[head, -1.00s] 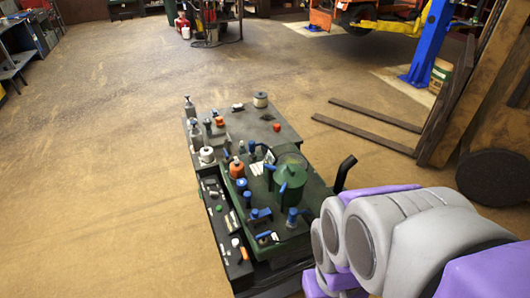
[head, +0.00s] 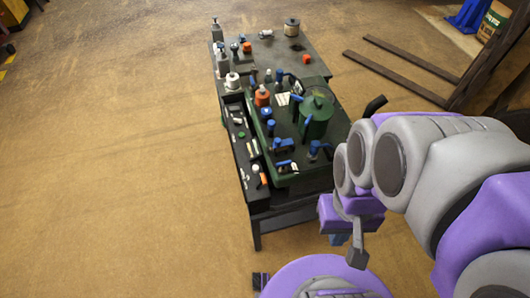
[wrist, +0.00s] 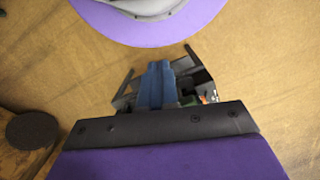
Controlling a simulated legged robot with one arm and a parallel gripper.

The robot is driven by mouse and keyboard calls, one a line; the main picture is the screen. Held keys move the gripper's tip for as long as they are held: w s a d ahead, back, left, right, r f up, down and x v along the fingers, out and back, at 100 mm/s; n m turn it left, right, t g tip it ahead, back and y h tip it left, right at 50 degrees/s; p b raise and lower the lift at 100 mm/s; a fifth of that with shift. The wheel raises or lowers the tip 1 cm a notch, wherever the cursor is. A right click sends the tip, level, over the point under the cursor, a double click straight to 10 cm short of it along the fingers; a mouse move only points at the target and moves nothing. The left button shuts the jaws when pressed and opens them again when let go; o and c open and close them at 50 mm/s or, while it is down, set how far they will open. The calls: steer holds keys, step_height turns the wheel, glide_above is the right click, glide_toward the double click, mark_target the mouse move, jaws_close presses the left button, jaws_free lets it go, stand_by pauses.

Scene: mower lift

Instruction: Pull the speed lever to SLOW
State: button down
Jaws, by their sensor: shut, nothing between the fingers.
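The mower engine unit (head: 290,176) is dark green with a round green canister (head: 315,118) and several blue-handled parts, on a dark workbench. A narrow control strip (head: 243,165) with small white, green and orange knobs runs along its left side. I cannot tell which part is the speed lever; no SLOW mark is readable. My gripper hangs at the near right of the bench, apart from the controls. In the wrist view my gripper (wrist: 156,68) has its blue fingers shut together and empty, with part of the bench behind them.
The bench top (head: 268,62) holds a cream spool (head: 291,27), bottles and an orange cap. A black pipe (head: 374,104) sticks out at the right. Forklift tines (head: 410,70) lie on the floor to the right.

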steer(key=shift+a, duration=0.15)
steer(key=c, duration=1.9)
jaws_free()
steer(key=shift+d, duration=0.2)
steer(key=o, duration=0.3)
steer(key=shift+w, duration=0.35)
steer(key=o, duration=0.4)
steer(key=shift+n+h, duration=0.4)
steer(key=shift+n, duration=0.4)
steer(key=w, duration=0.3)
steer(key=w+a+f, duration=0.1)
steer(key=w, duration=0.2)
steer(key=w+a+f, duration=0.1)
steer(key=w, duration=0.2)
steer(key=shift+w+a+b, duration=0.2)
steer(key=shift+w+b, duration=0.15)
steer(key=shift+w, duration=0.05)
steer(key=shift+o, duration=0.2)
steer(key=n+t+h+b, duration=0.1)
steer(key=t, duration=0.1)
glide_above(263, 179)
steer(key=a, duration=0.3)
step_height(263, 179, down, 17)
steer(key=d+f+b, duration=0.1)
steer(key=f, duration=0.4)
steer(key=d+f+b, duration=0.1)
steer(key=f, duration=0.5)
steer(key=d+f+b, duration=0.1)
steer(key=f, duration=0.5)
